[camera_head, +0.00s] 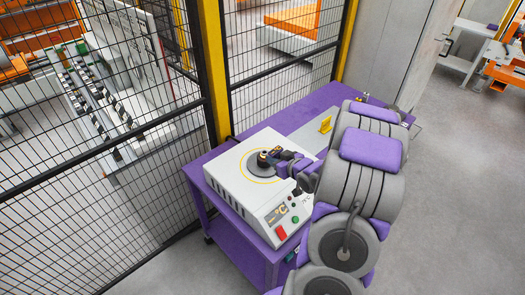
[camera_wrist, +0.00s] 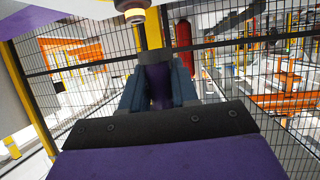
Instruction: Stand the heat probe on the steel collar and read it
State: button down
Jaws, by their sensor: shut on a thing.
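The heat probe (camera_head: 267,158), dark with an orange-yellow band, is in my gripper (camera_head: 283,163), over the far right part of a round grey disc (camera_head: 256,169) that looks like the steel collar. The disc sits inside a yellow ring on a white heater box (camera_head: 235,185). I cannot tell whether the probe touches the disc. In the wrist view my gripper's blue-grey fingers (camera_wrist: 158,88) have a dark purple piece between them. A short cylinder with a coppery band (camera_wrist: 135,14) shows at the top edge, perhaps the probe's end. No reading is legible.
The box stands on a purple cart (camera_head: 229,231), with a dark °C panel and red and green buttons at its front. A yellow bracket (camera_head: 325,125) stands behind on the cart. Black mesh fencing (camera_head: 100,150) with yellow posts borders the left and back.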

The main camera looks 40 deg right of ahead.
jog(key=s+d, duration=0.4)
send_over(264, 152)
jog(key=shift+s+d+f+b, duration=0.1)
jog(key=shift+s+f+b, duration=0.15)
jog(key=shift+f, duration=0.25)
jog(key=shift+s+d+f+b, duration=0.1)
jog(key=shift+f+b, duration=0.1)
jog(key=shift+f, duration=0.25)
jog(key=shift+w+d, duration=0.2)
jog(key=shift+w, duration=0.05)
jog(key=shift+w+d+f, duration=0.1)
jog(key=shift+f, duration=0.05)
jog(key=f, duration=0.1)
jog(key=a+f+b, duration=0.1)
jog(key=f, duration=0.1)
jog(key=shift+a, duration=0.15)
jog(key=shift+d, duration=0.2)
jog(key=c, duration=1)
grip_release()
jog(key=shift+d+f, duration=0.15)
jog(key=shift+d, duration=0.1)
jog(key=shift+o, duration=0.8)
jog(key=shift+a, duration=0.3)
